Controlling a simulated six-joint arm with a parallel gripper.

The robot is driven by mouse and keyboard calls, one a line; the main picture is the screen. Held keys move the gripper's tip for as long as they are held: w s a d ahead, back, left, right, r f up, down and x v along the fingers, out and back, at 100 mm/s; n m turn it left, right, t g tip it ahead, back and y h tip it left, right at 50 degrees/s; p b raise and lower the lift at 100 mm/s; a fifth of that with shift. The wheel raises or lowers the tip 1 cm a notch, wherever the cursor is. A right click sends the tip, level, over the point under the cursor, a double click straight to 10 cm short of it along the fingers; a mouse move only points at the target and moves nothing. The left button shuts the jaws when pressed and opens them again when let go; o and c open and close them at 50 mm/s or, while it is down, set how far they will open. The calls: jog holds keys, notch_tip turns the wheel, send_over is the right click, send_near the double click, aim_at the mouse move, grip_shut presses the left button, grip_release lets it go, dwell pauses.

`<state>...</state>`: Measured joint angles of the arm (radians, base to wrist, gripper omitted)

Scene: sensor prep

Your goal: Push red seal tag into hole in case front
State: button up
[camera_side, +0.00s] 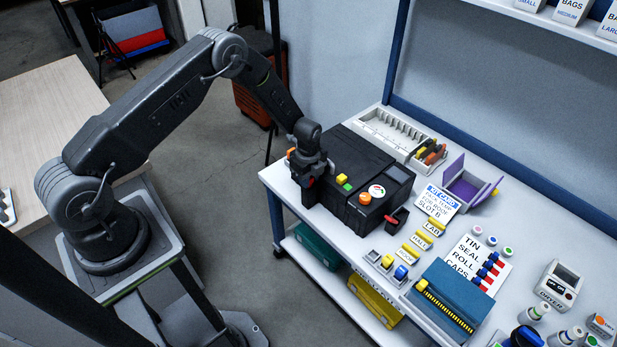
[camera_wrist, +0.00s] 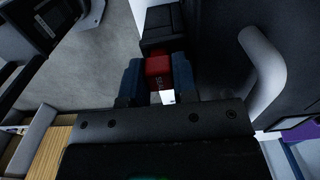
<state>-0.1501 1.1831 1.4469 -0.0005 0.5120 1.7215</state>
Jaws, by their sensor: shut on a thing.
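The red seal tag (camera_wrist: 158,68) is between the two blue fingertips of my gripper (camera_wrist: 158,80) in the wrist view. A dark block (camera_wrist: 162,28) lies just beyond the tag in the wrist view. The hole is not visible, and I cannot tell whether the tag touches the case.
The case top carries a yellow button, a green button and an orange knob (camera_side: 364,198). A red-and-black part (camera_side: 392,219) sits at its right end. A white tray (camera_side: 392,127) stands behind it. Labels, a blue box (camera_side: 455,290) and caps fill the bench to the right.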

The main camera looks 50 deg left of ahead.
jog(key=shift+f, duration=0.5)
dwell(1.2)
jog(key=o, duration=0.9)
jog(key=shift+o, duration=0.2)
jog(key=shift+w, duration=0.1)
jog(key=shift+r, duration=0.1)
jog(key=shift+c, duration=1.2)
jog(key=shift+o, duration=0.3)
jog(key=shift+w, duration=0.1)
jog(key=shift+r, duration=0.1)
